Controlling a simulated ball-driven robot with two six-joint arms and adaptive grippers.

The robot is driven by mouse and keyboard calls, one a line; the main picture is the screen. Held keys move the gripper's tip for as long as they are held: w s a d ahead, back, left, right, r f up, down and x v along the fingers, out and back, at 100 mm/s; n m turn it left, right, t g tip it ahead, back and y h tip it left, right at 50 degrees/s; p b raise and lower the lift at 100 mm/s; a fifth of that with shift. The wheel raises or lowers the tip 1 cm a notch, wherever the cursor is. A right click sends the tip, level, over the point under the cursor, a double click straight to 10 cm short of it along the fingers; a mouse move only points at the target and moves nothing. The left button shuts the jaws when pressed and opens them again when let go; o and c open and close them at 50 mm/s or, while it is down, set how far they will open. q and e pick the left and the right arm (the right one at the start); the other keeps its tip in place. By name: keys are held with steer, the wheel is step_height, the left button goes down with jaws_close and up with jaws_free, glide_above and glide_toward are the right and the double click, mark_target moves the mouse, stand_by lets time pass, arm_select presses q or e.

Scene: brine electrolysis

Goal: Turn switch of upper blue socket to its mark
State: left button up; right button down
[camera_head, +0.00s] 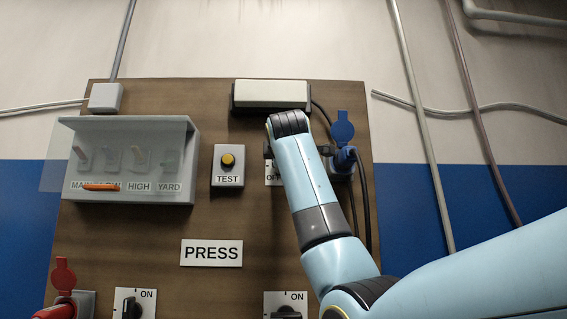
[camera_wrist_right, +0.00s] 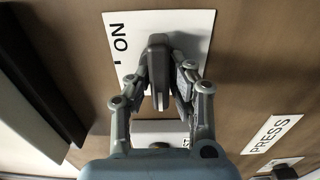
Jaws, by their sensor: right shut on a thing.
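The switch of the upper blue socket has a dark grey handle (camera_wrist_right: 157,62) on a white plate (camera_wrist_right: 190,28) with an ON label and a short black tick. In the head view, my right arm hides most of this plate (camera_head: 271,178); part of OFF shows. My right gripper (camera_wrist_right: 162,78) is shut on the handle, one finger on each side. The handle lies lengthwise up and down the wrist view, and its exact angle to the tick is hard to judge. The blue socket (camera_head: 341,165) is just right of the gripper, its lid (camera_head: 342,128) raised. My left gripper is in neither view.
A TEST box (camera_head: 228,165) with a yellow button is left of the switch. A pale box (camera_head: 270,94) is above it. A shielded grey panel (camera_head: 130,140) stands further left. A PRESS sign (camera_head: 211,253) and two more switches are below. Black cables hang beside the socket.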

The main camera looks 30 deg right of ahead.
steer(key=shift+f, duration=0.1)
steer(key=c, duration=1.2)
jaws_free()
steer(key=shift+c, duration=0.2)
steer(key=v, duration=1.2)
